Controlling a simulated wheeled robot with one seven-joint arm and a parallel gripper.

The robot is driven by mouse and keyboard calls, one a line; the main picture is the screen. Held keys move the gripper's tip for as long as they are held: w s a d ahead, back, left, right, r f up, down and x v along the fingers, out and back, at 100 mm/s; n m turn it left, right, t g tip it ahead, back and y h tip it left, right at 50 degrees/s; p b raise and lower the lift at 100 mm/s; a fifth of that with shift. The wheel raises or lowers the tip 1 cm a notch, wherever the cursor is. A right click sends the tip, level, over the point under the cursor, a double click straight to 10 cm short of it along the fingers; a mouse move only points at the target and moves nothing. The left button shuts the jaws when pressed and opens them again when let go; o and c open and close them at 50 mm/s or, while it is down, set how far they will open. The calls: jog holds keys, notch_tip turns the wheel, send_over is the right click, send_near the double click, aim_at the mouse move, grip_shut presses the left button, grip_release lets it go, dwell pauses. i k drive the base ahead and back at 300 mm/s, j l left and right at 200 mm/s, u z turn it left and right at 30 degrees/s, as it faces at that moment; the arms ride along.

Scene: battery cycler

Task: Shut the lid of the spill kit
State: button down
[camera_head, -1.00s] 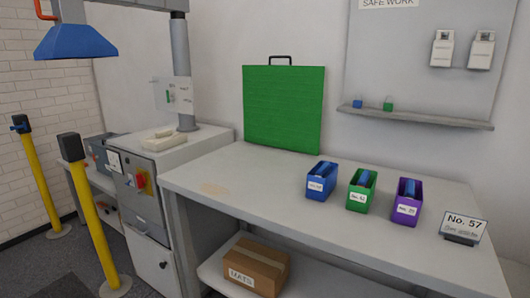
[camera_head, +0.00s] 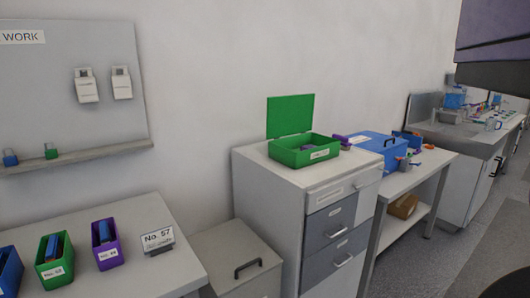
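A green box (camera_head: 290,157) stands on top of a grey-white drawer cabinet right of centre. Its lid (camera_head: 290,117) is open and stands upright at the back. The box has a white label on its front, too small to read, and some dark purple items show inside. It appears to be the spill kit, though I cannot read its name. My gripper is not in view; nothing touches the box or the lid.
A workbench (camera_head: 150,258) at left holds small coloured bins and a "No. 57" sign (camera_head: 158,239). Grey floor (camera_head: 455,240) shows at right. Dark shapes cut into the right edge.

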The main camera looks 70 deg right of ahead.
aim_at(287, 115)
jog(key=z, duration=1.7)
